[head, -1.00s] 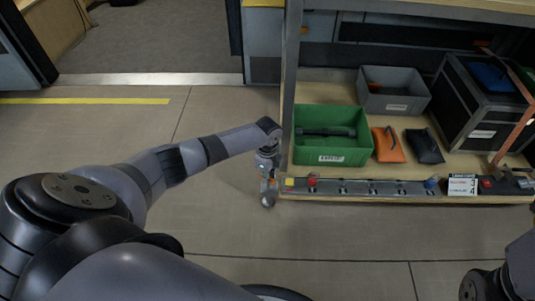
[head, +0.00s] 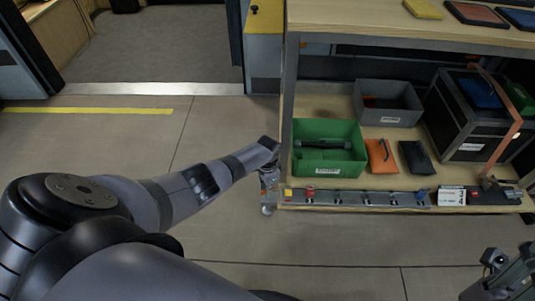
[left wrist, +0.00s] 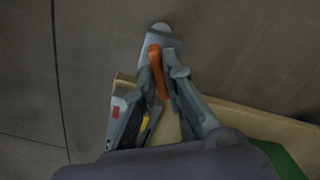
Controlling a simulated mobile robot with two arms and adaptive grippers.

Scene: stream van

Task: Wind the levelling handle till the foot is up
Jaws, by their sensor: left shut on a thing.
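The levelling handle (left wrist: 155,68) shows as an orange grip in the left wrist view. My left gripper (left wrist: 163,78) is shut on it, with one finger on each side. The levelling foot (left wrist: 159,36) is a pale grey rounded piece just beyond the fingertips. In the head view the left gripper (head: 269,181) is at the front left corner of the shelf unit, and the foot (head: 267,210) shows below it. The gap between foot and floor cannot be judged. My right gripper (head: 497,262) is at the lower right, apart from the shelf; its fingers are unclear.
The lower shelf (head: 330,103) holds a green crate (head: 327,171), a grey bin (head: 388,117), orange and black pouches and a black case (head: 466,128). A connector strip (head: 350,198) runs along its front edge. The floor (head: 310,240) in front is clear.

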